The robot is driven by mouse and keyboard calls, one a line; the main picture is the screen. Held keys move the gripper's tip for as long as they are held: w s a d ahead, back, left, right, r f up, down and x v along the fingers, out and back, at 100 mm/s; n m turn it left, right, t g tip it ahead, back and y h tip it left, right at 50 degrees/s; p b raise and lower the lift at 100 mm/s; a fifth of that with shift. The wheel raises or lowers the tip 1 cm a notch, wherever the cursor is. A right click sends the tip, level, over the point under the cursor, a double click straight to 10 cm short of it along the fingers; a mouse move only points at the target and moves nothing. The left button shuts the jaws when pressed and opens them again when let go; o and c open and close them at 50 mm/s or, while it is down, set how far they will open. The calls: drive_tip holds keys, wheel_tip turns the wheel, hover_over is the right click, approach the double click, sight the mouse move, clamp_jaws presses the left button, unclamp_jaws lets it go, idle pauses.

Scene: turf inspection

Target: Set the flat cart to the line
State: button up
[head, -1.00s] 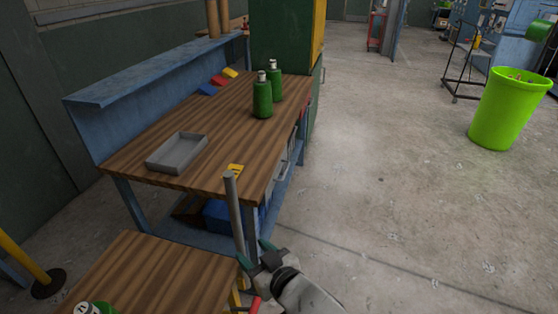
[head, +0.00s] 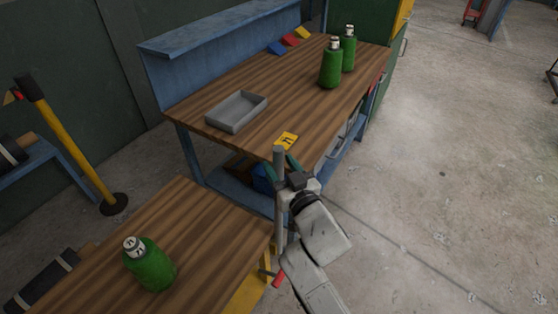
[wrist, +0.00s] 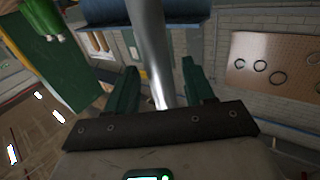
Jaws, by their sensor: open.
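What looks like the flat cart (head: 215,225) is at the lower left of the head view, with a wooden top and a yellow part low at its right side. An upright grey post (head: 279,215) stands at its right edge; I cannot tell for sure that it belongs to the cart. My gripper (head: 287,170) is open at the post's upper part. In the wrist view, the post (wrist: 148,45) runs between the two green fingers (wrist: 158,82), with gaps at both sides. A thin dark line (head: 400,248) crosses the floor at right; I cannot tell whether it is the task's line.
A green bottle (head: 150,266) stands on the near wooden top. Close behind is a workbench (head: 225,140) with a grey tray (head: 237,112), a yellow label (head: 286,140) and two green bottles. A yellow post (head: 75,145) stands at left. The concrete floor (head: 450,160) at right is open.

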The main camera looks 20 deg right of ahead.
drive_tip(key=shift+w, duration=0.8)
drive_tip(key=shift+c, duration=0.3)
clamp_jaws()
